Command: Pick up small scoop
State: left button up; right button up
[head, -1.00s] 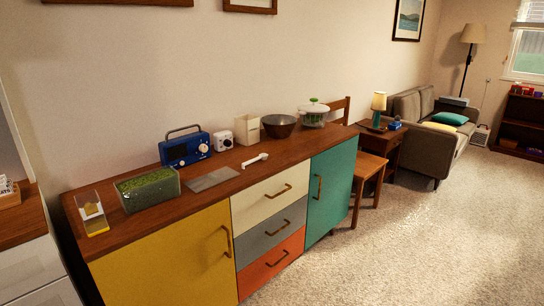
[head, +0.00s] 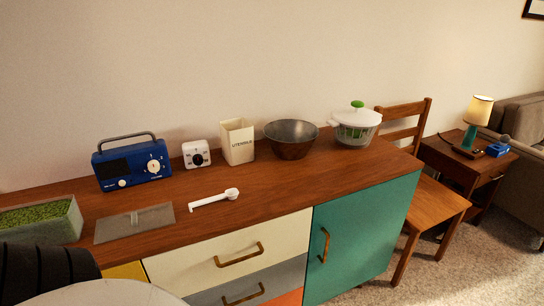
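The small white scoop (head: 214,199) lies flat on the wooden top of the hutch (head: 270,186), in front of the cream utensil holder (head: 238,142). Its round bowl end points right and its handle points left. It is clear of the things around it. Neither of my grippers shows in the head view. Part of my own body fills the lower left corner.
A blue radio (head: 132,164), a white timer (head: 196,154), a dark bowl (head: 291,138) and a salad spinner (head: 356,126) stand along the back. A grey flat mat (head: 134,223) and a green-filled box (head: 42,220) lie left of the scoop. The top right of the scoop is bare.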

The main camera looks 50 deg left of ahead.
aim_at(232, 194)
jog(key=i, duration=1.4)
jog(key=u, duration=3.6)
